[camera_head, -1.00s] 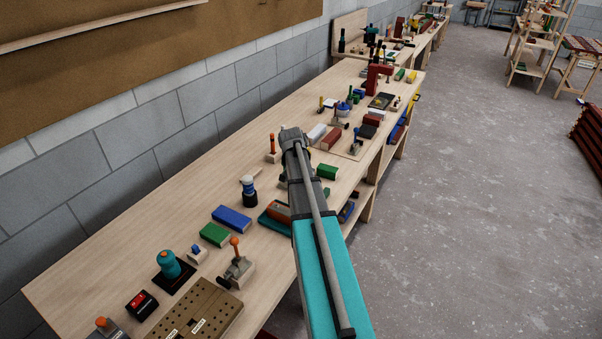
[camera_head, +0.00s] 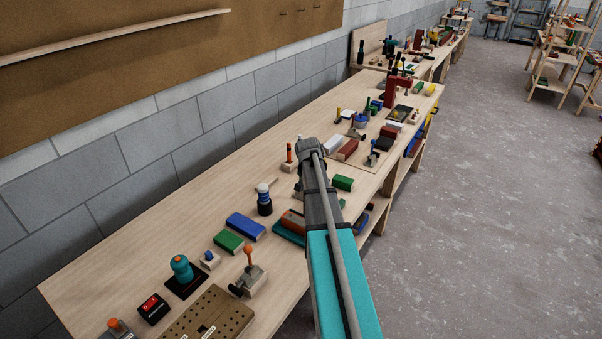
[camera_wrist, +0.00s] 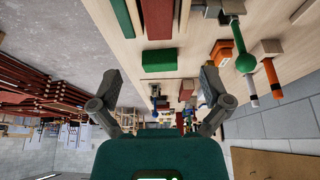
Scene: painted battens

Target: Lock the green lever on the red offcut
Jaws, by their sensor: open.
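My gripper (camera_wrist: 163,85) is open and empty in the wrist view, fingers wide apart. In the head view my arm hides its fingertips. A round green knob on a stem (camera_wrist: 245,62) stands right of the gripper, next to an orange-red block (camera_wrist: 222,52). I cannot tell whether this is the green lever, or whether it is fixed to that block. A red block (camera_wrist: 157,18) lies at the top of the wrist view. The head view shows a red block (camera_head: 347,150) beyond my arm. No green lever on it can be made out.
A green block (camera_wrist: 160,60) lies ahead of the gripper. An orange peg on a wooden block (camera_head: 289,156) stands near the wall. A blue block (camera_head: 246,226), a green block (camera_head: 229,242) and an orange-knobbed clamp (camera_head: 249,272) are nearer. The bench's wall-side strip is mostly clear.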

